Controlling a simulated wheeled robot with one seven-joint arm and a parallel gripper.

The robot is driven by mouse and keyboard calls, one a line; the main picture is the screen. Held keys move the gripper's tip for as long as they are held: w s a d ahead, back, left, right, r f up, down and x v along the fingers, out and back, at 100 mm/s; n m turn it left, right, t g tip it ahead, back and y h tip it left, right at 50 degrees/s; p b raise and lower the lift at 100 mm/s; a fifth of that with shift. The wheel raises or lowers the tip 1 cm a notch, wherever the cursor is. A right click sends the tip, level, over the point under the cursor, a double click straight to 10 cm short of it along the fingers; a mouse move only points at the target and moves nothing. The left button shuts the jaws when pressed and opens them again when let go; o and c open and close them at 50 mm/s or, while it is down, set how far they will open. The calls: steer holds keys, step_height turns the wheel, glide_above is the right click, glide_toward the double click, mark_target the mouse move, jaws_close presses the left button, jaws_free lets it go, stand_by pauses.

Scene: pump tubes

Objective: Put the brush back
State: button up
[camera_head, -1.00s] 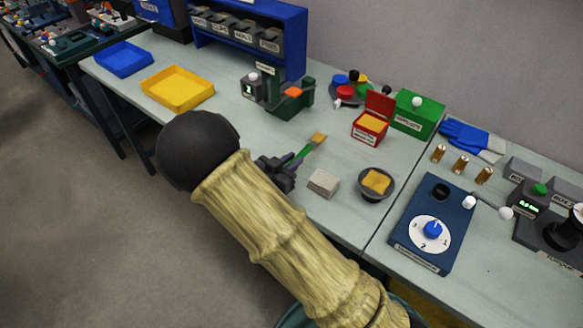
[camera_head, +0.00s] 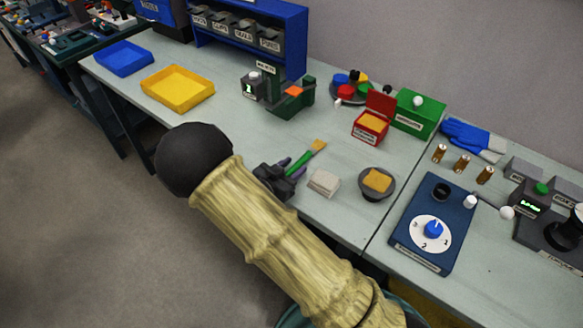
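The brush (camera_head: 306,158) has a green handle and a yellow-orange bristle end. It lies at a slant over the grey bench top, bristles pointing away to the upper right. My gripper (camera_head: 292,167) is at its handle end, near the bench's front edge. Its two purple fingertips stand apart, one on each side of the green handle. The fingers look open, with the brush between them. The rear end of the handle is hidden by the gripper. I cannot tell whether a finger still touches the handle.
A pale block (camera_head: 323,183) and a dark round dish (camera_head: 364,195) with a yellow pad are just right of my gripper. Behind are a red open box (camera_head: 370,127), a green box (camera_head: 418,115) and a dark green device (camera_head: 292,103). A yellow tray (camera_head: 178,88) is at left.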

steer(key=shift+r, duration=0.15)
steer(key=shift+s+a, duration=0.1)
steer(key=v, duration=1.1)
steer(key=shift+s+a, duration=0.2)
steer(key=shift+s, duration=0.15)
steer(key=shift+r, duration=0.1)
